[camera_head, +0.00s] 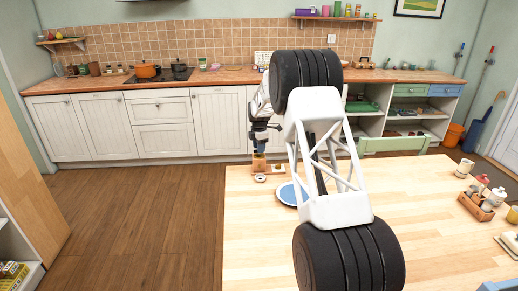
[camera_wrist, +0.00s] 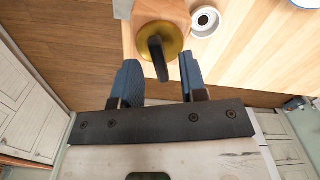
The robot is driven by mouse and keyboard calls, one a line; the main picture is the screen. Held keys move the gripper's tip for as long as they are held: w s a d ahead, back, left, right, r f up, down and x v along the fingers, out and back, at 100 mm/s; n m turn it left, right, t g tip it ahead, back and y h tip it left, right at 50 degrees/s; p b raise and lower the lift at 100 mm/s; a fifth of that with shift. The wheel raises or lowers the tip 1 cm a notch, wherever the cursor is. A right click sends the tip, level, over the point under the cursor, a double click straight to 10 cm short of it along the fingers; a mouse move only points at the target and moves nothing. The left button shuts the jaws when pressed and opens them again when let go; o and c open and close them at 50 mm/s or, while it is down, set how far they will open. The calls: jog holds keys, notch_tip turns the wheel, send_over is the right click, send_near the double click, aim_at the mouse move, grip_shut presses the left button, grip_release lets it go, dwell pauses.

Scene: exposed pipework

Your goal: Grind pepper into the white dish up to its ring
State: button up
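The pepper mill (camera_wrist: 172,42) shows in the wrist view from above as a brass-coloured round top with a dark handle (camera_wrist: 160,62) extending from it. In the head view its wooden body (camera_head: 259,165) stands at the table's far left corner. The white dish (camera_wrist: 205,20) is small and round with a dark middle, right of the mill; it also shows in the head view (camera_head: 261,178). Its fill level and ring cannot be made out. My gripper (camera_wrist: 160,77) is open, its blue fingers on either side of the dark handle's end, with gaps visible on both sides.
A blue plate (camera_head: 287,194) sits to the right, partly behind my arm. A wooden caddy (camera_head: 475,207) with jars stands at the table's right. The table (camera_head: 255,245) is clear at front left; its edge is close to the mill.

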jog(key=shift+f, duration=0.35)
grip_shut()
jog(key=shift+r+m, duration=0.1)
jog(key=shift+m, duration=0.3)
